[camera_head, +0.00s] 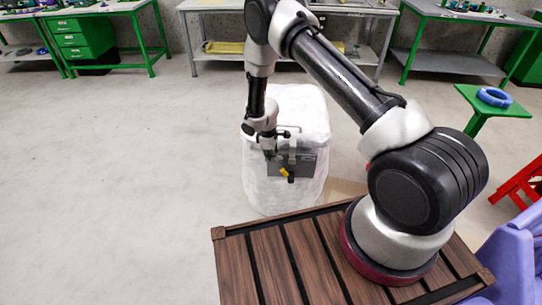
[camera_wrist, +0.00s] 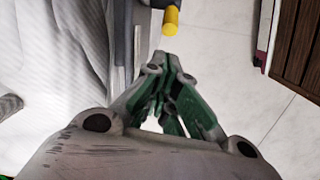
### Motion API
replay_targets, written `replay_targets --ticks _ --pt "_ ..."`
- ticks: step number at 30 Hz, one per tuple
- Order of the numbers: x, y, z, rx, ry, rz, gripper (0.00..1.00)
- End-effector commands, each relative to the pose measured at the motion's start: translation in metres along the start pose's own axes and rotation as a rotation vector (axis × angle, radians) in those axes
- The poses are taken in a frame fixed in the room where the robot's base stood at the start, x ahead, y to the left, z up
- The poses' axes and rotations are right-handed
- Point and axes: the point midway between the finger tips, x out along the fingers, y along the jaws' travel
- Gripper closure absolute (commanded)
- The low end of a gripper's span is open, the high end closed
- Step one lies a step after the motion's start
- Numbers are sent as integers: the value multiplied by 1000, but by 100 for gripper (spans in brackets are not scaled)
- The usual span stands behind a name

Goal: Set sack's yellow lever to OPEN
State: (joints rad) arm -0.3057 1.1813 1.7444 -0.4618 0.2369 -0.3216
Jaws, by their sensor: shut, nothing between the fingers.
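The white sack (camera_head: 262,184) stands upright on the floor, with a grey metal panel (camera_head: 307,165) on its front. The yellow lever (camera_head: 284,172) sits on that panel and slants down to the right, with a dark end. In the wrist view the lever's yellow end (camera_wrist: 171,19) shows at the top, just beyond my fingertips. My gripper (camera_head: 269,153) is at the panel's left side in the head view, close to the lever. In the wrist view my gripper (camera_wrist: 166,62) has its fingertips together and empty. I cannot tell whether they touch the lever. Any OPEN marking is unreadable.
A slatted brown wooden surface (camera_head: 262,262) lies in front of the sack. Green and grey workbenches (camera_head: 205,5) line the back wall. A small green stand (camera_head: 490,104) holds a blue cable coil (camera_head: 494,97) at right. The floor left of the sack is clear.

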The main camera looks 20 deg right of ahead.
Motion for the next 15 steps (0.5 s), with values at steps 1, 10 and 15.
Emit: replay_targets --ticks 1,10,15 --pt "11 -1 1 0 -2 -2 100" --pt "55 0 0 0 0 0 100" --pt "64 0 0 0 1 0 100"
